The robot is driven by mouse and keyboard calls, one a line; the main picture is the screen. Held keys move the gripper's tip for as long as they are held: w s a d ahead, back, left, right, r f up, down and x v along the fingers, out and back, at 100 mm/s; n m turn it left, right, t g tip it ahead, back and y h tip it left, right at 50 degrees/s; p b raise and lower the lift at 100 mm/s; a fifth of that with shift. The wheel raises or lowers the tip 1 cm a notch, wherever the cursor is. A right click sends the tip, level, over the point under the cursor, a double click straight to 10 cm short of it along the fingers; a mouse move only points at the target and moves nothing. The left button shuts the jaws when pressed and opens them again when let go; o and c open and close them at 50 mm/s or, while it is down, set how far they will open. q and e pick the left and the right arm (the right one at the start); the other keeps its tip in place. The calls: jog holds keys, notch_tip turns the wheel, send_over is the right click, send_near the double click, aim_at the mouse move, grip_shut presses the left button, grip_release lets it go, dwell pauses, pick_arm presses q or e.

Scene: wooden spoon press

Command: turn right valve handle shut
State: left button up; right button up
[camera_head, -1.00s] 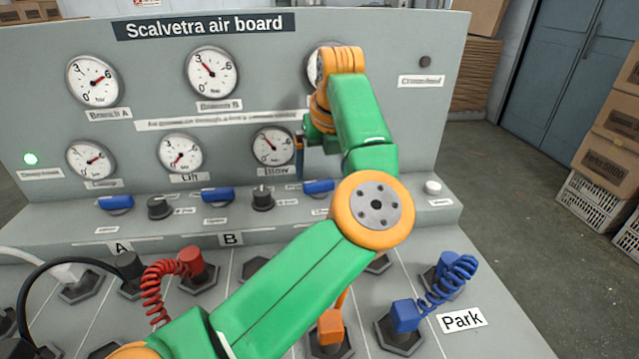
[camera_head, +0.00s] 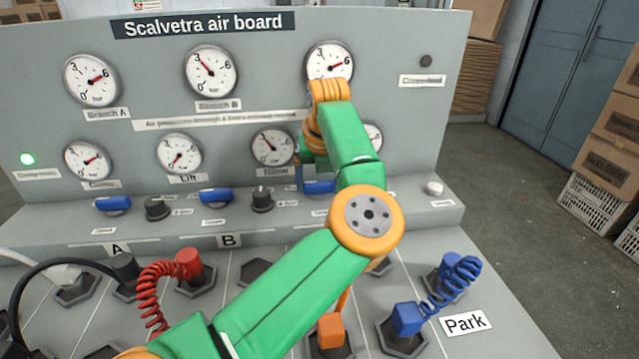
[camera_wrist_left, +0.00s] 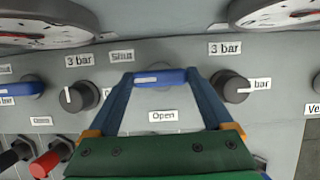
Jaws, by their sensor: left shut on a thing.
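The right valve handle (camera_head: 319,187) is the blue lever on the sloped ledge of the air board, right of the other two blue levers. In the left wrist view the handle (camera_wrist_left: 160,78) lies level across the picture, between a "Shut" label (camera_wrist_left: 122,56) above left and an "Open" label (camera_wrist_left: 163,116) below. My left gripper (camera_wrist_left: 161,80) has its two blue fingers at the handle's ends and is shut on it. In the head view my left gripper (camera_head: 303,175) is partly hidden by its own arm. My right gripper is in neither view.
Black knobs (camera_wrist_left: 80,97) and (camera_wrist_left: 232,87) flank the handle. Gauges (camera_head: 330,65) fill the board behind. Other blue levers (camera_head: 216,195) stand to the left.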

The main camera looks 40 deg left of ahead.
pick_arm(q)
jog(key=o, duration=1.1)
jog(key=shift+o, duration=0.2)
jog(key=v, duration=0.7)
jog(key=shift+p, duration=0.3)
